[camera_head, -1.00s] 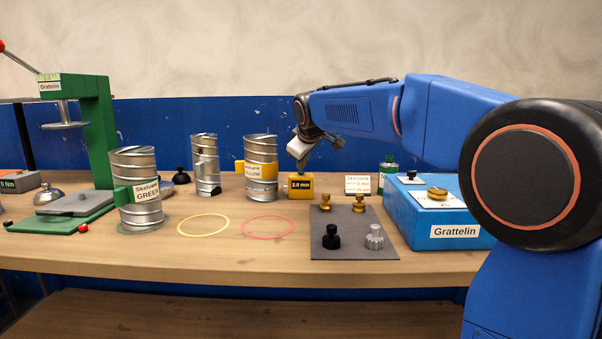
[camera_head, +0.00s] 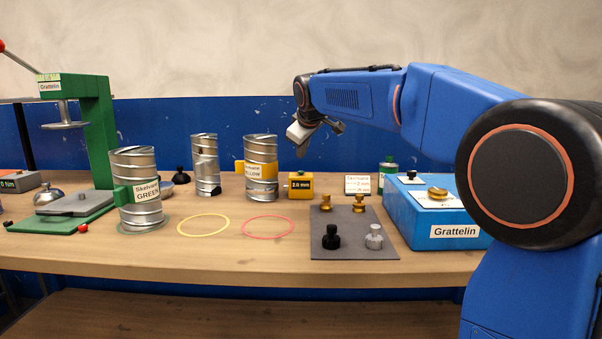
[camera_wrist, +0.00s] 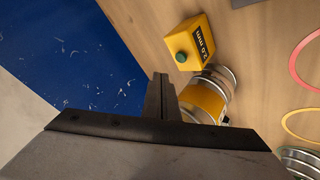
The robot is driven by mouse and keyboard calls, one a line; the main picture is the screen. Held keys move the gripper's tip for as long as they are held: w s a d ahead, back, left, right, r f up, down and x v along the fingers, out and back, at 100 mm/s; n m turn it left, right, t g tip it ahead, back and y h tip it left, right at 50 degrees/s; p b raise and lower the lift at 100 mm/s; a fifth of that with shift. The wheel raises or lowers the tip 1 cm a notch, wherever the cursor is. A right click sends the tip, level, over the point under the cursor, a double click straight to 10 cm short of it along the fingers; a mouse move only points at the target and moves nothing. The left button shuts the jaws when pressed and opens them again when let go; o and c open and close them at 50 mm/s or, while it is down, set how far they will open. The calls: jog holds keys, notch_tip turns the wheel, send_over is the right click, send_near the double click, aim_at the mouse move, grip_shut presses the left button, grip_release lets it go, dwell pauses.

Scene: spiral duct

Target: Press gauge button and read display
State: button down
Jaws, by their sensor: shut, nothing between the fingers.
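The yellow gauge (camera_head: 301,185) stands on the bench beside the duct with the yellow label, and its dark display reads 2.0 mm. In the wrist view the gauge (camera_wrist: 189,45) shows a green button (camera_wrist: 181,57) on one face and the 2.0 mm display on another. My gripper (camera_head: 299,143) is above the gauge, apart from it, with clear space between. In the wrist view my gripper's fingers (camera_wrist: 160,95) are together with nothing between them.
The duct with the yellow label (camera_head: 262,184) stands just left of the gauge. A small white card (camera_head: 357,184) and a blue Grattelin box (camera_head: 432,232) are to the right. A grey mat (camera_head: 352,244) with several knobs lies in front. Yellow and red rings lie on the bench.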

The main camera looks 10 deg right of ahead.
notch_tip(320, 180, up, 2)
jog(key=shift+r, duration=0.2)
dwell(0.7)
